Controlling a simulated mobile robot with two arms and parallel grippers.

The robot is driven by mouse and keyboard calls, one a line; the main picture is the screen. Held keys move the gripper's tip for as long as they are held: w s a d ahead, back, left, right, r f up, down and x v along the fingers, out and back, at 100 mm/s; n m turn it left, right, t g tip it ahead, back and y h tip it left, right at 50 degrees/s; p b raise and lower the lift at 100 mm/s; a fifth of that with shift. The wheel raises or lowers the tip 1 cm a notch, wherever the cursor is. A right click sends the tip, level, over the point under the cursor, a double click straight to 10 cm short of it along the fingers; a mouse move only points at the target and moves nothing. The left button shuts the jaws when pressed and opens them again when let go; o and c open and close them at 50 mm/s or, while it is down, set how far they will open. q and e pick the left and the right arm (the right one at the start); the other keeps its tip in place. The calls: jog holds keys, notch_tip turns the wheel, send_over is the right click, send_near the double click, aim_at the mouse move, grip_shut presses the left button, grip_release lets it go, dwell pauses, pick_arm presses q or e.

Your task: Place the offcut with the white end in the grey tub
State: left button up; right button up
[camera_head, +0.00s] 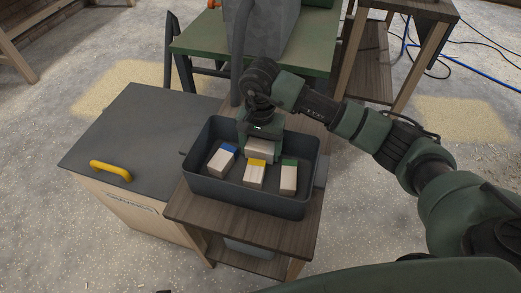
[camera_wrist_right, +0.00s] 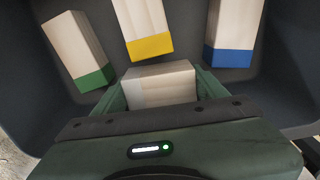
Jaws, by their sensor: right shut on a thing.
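My right gripper (camera_head: 261,148) is inside the dark grey tub (camera_head: 245,198), at its back middle. It is shut on a pale wooden offcut (camera_head: 263,146). The right wrist view shows this offcut (camera_wrist_right: 162,84) between the fingers, with a whitish end at its left. I cannot tell whether it touches the tub floor. Three other offcuts lie in the tub in front of the gripper: one with a blue end (camera_head: 222,160), one with a yellow end (camera_head: 255,174) and one with a green end (camera_head: 289,177). My left gripper is not in view.
The tub stands on a brown wooden table (camera_head: 190,212). A cabinet with a dark top (camera_head: 140,130) and a yellow handle (camera_head: 110,170) stands to its left. A green-topped bench (camera_head: 215,45) stands behind. Blue and black cables (camera_head: 465,68) lie on the floor at the back right.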

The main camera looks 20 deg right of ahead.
jog(key=shift+f, duration=0.35)
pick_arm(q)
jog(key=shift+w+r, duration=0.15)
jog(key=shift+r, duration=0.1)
pick_arm(e)
jog(key=o, duration=1)
jog(key=shift+f, duration=0.1)
jog(key=shift+c, duration=0.2)
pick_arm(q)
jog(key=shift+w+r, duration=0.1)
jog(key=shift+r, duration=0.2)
pick_arm(e)
jog(key=shift+o, duration=0.7)
